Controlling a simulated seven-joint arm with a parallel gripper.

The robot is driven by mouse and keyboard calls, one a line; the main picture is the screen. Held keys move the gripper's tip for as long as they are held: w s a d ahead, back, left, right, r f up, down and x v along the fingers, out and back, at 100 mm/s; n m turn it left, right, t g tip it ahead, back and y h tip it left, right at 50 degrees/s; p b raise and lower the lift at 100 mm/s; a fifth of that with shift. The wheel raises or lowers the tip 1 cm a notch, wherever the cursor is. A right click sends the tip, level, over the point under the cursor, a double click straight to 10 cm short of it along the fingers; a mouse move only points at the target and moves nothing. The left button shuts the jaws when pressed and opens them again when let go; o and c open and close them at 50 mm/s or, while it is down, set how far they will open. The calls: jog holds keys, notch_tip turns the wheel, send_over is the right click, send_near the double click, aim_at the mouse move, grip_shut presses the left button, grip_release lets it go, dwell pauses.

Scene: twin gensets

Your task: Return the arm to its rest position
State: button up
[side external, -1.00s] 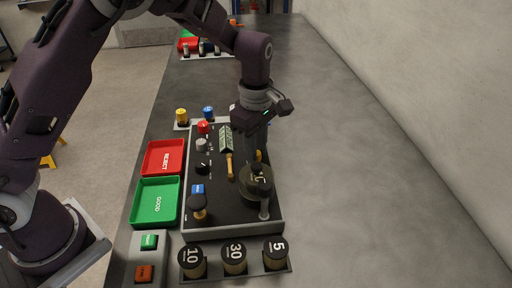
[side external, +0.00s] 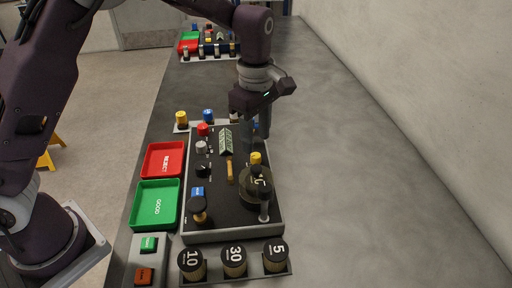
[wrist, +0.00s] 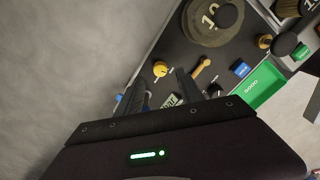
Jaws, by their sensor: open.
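My gripper (side external: 256,128) hangs in the air over the far right part of the dark control panel (side external: 217,218), with no object visible between its fingers. In the wrist view my gripper (wrist: 158,84) shows two spread fingers with a gap between them. A yellow knob (wrist: 160,68) on the panel is seen just beyond the fingertips; it also shows in the side view (side external: 255,158). A round weight-like disc (side external: 258,183) sits on the panel's near right part, apart from the gripper. It shows large in the wrist view (wrist: 212,22).
A red REJECT tray (side external: 164,159) and a green GOOD tray (side external: 155,204) lie left of the panel. Several labelled cylinders (side external: 233,260) stand in front. A second station (side external: 208,45) is at the far end. The bench right of the panel (side external: 350,180) is clear.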

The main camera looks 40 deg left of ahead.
notch_tip(320, 180, up, 2)
jog(key=shift+r, duration=0.15)
jog(key=shift+s+a+r, duration=0.15)
jog(key=shift+s+r, duration=0.05)
jog(key=shift+r, duration=0.15)
jog(key=s+a+r+m+t+h, duration=0.1)
jog(key=s+a+r+m, duration=0.2)
jog(key=s+r+m, duration=0.3)
jog(key=s+a+r+m+t+h, duration=0.1)
jog(key=s+a+r+m+t, duration=0.15)
jog(key=s+r, duration=0.45)
jog(key=s+a+f+m+t+y, duration=0.1)
jog(key=s+m, duration=0.4)
jog(key=s, duration=0.2)
jog(key=s+a+f+m+t+y, duration=0.1)
jog(key=s+a+f+m, duration=0.1)
jog(key=s+m, duration=0.2)
jog(key=s, duration=0.2)
jog(key=shift+s+m, duration=0.35)
jog(key=shift+s, duration=0.05)
